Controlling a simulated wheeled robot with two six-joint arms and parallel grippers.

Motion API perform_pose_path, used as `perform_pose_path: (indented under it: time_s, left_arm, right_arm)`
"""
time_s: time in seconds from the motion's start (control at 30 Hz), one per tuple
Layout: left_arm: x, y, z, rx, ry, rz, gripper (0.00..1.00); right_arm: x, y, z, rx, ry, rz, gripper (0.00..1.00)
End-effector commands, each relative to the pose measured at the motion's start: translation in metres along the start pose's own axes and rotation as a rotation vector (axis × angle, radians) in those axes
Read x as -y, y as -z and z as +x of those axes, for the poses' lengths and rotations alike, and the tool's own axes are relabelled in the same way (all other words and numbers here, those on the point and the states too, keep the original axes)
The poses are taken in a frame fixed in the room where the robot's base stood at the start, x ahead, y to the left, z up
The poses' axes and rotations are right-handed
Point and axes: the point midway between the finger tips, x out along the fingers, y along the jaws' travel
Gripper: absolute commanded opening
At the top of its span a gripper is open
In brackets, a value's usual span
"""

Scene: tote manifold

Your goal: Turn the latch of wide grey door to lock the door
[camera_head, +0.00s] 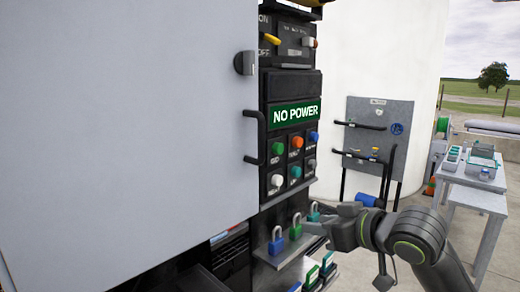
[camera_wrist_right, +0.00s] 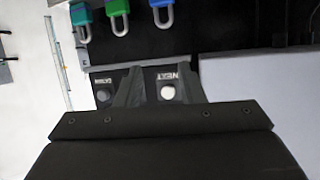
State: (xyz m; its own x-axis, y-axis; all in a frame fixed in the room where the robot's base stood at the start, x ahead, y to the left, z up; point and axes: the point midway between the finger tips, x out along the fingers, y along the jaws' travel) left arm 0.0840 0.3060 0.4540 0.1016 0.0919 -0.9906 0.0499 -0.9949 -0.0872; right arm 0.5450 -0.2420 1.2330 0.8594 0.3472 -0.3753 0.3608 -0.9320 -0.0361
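The wide grey door (camera_head: 125,130) fills the left of the head view, its right edge against the black control panel. A dark latch (camera_head: 245,62) sits at the upper part of that edge. A black pull handle (camera_head: 255,138) is below it. My right gripper (camera_head: 312,228) is low in front of the panel by the padlocks, well below the latch and apart from it. In the wrist view its two fingers (camera_wrist_right: 160,85) stand apart with nothing between them. A grey panel, probably the door (camera_wrist_right: 255,90), shows at right there. My left gripper is not in view.
Blue (camera_head: 277,242), green (camera_head: 296,229) and teal (camera_head: 314,211) padlocks stand on a ledge near my right gripper. The panel has buttons and a "NO POWER" display (camera_head: 295,114). A white tank (camera_head: 385,70) and grey table (camera_head: 478,180) are behind at right.

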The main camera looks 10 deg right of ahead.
Motion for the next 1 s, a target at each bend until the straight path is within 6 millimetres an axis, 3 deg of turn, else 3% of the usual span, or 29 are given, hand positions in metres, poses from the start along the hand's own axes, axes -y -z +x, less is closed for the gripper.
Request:
perform_pose_path:
  time_s: [0.03,0.2,0.5,0.63,0.8,1.0]
  left_arm:
    - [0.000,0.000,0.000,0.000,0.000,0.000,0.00]
    - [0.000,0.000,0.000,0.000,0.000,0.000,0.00]
    - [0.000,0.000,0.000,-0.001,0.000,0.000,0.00]
    - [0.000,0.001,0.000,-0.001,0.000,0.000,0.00]
    - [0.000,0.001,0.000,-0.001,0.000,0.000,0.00]
    - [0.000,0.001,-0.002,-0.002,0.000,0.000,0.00]
  right_arm:
    - [0.002,0.025,-0.008,-0.034,0.010,-0.015,0.35]
    - [0.015,0.094,-0.040,-0.125,0.058,-0.038,0.35]
    - [0.046,0.195,-0.124,-0.274,0.138,-0.067,0.35]
    - [0.059,0.225,-0.163,-0.327,0.169,-0.074,0.35]
    - [0.072,0.245,-0.197,-0.369,0.198,-0.077,0.35]
    - [0.076,0.252,-0.205,-0.380,0.209,-0.076,0.35]
